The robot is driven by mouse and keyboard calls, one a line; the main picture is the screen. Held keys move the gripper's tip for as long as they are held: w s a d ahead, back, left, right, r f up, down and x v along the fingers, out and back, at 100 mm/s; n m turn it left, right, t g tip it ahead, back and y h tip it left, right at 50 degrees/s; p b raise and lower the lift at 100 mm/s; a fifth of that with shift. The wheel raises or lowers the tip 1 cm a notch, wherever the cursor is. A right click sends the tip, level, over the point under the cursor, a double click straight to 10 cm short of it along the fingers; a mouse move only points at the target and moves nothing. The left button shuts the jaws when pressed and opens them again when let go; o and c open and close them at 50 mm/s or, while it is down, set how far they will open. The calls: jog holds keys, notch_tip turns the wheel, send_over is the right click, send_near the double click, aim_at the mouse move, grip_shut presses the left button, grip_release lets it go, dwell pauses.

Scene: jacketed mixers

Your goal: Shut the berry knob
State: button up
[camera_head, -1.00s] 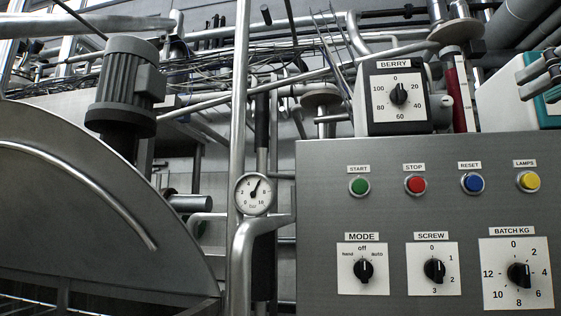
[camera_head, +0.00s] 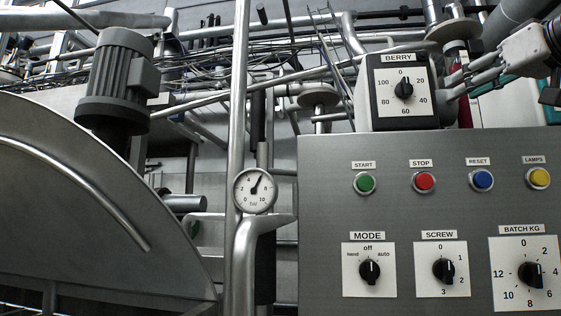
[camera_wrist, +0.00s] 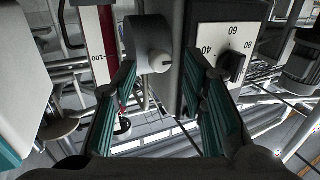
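The berry knob (camera_head: 404,88) is a black knob on a white dial on the dark box labelled BERRY, at the upper right. Its mark seems to point up, near 0; the exact setting is hard to tell. The knob also shows in the wrist view (camera_wrist: 232,66), right of my fingers, side-on. My gripper (camera_head: 449,90) is beside the box's right side, apart from the knob. In the wrist view its teal-padded fingers (camera_wrist: 160,64) are spread, with nothing gripped. A grey round part with a white spot (camera_wrist: 153,40) is ahead between them; contact is not clear.
A steel panel (camera_head: 320,220) below the box carries START, STOP, RESET and LAMPS buttons and MODE, SCREW and BATCH KG knobs. A red column gauge (camera_wrist: 107,45) stands close by the left finger. A motor (camera_head: 118,80) and pipes are at the left.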

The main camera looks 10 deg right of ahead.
jog(key=shift+w+a, duration=0.1)
jog(key=shift+w, duration=0.85)
grip_shut()
jog(key=shift+f+m+b, duration=0.1)
jog(key=shift+m+b, duration=0.2)
jog(key=shift+b, duration=0.05)
jog(key=m+t+h+b, duration=0.1)
jog(key=m+h+b, duration=0.1)
jog(key=m, duration=0.5)
jog(key=m+t+h+b, duration=0.1)
jog(key=m+h+b, duration=0.2)
jog(key=m, duration=0.4)
jog(key=f+m+t+h+b, duration=0.1)
jog(key=m+h+b, duration=0.1)
jog(key=m, duration=0.5)
jog(key=shift+a+t+h, duration=0.3)
jog(key=shift+h, duration=0.2)
jog(key=shift+m, duration=0.6)
